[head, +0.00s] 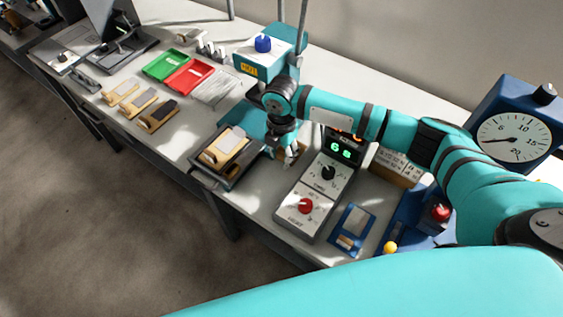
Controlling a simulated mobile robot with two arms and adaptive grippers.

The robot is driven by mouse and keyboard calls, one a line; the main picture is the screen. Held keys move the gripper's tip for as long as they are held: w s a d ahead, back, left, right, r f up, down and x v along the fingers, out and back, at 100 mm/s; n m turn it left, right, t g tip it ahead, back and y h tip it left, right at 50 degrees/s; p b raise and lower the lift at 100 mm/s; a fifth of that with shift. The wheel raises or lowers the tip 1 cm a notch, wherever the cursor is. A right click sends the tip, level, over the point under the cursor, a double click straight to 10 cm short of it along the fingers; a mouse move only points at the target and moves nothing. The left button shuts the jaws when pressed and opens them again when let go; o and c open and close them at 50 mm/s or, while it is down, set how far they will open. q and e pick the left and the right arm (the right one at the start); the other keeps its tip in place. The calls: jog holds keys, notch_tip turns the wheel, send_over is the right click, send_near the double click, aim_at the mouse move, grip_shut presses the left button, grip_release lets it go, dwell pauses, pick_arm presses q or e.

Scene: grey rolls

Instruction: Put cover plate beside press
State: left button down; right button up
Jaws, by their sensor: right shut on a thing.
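My right gripper (289,153) points down over the bench, between a dark tray and a grey control box. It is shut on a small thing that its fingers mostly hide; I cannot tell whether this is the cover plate. A teal machine with a blue knob (263,43), which looks like the press, stands behind my right wrist. Its teal base (257,121) shows partly below the wrist. The dark tray (206,176) holds a cream part with a pale top (226,147). My left gripper is not in view.
The grey control box (314,196) with a green display stands just right of the gripper. A blue gauge (515,132) and a blue fixture with a red knob (440,212) are farther right. Green (166,64) and red (188,75) trays and cream parts (157,114) lie left.

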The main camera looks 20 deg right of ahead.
jog(key=shift+f, duration=0.7)
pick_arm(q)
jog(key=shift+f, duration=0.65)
pick_arm(e)
jog(key=shift+r, duration=0.2)
jog(key=shift+f, duration=0.65)
jog(key=o, duration=1)
jog(key=shift+o, duration=0.2)
jog(key=shift+r, duration=0.1)
pick_arm(q)
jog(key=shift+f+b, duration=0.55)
jog(key=shift+b, duration=0.1)
pick_arm(e)
notch_tip(320, 180, up, 13)
